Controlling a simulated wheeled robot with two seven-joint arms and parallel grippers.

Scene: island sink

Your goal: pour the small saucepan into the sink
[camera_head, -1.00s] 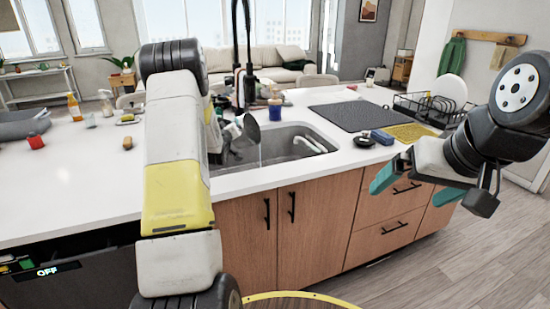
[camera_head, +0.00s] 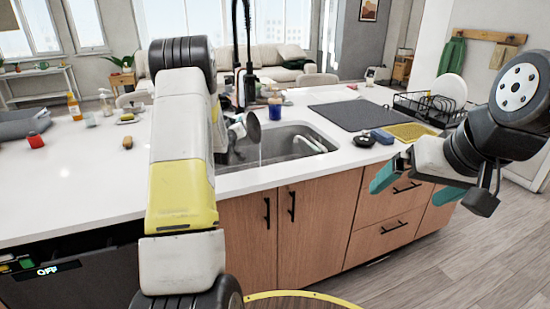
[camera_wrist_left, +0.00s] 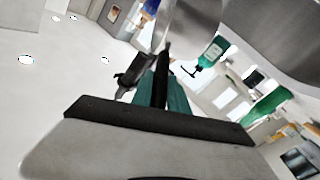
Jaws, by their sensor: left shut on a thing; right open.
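The small saucepan (camera_head: 253,127) is tilted on its side above the left part of the sink (camera_head: 302,143). A thin pale stream runs down from it toward the basin. In the left wrist view its metal body (camera_wrist_left: 260,35) fills the top right. My left gripper (camera_wrist_left: 163,85) is shut on its dark handle; in the head view my left arm hides most of this grip. My right gripper (camera_head: 410,185) is open and empty, in front of the counter's right part.
A black faucet (camera_head: 247,60) stands behind the sink. A blue cup (camera_head: 275,109) is at its back edge. A dark mat (camera_head: 350,116), yellow mat (camera_head: 410,132) and dish rack (camera_head: 425,105) are to the right. The counter's left front is clear.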

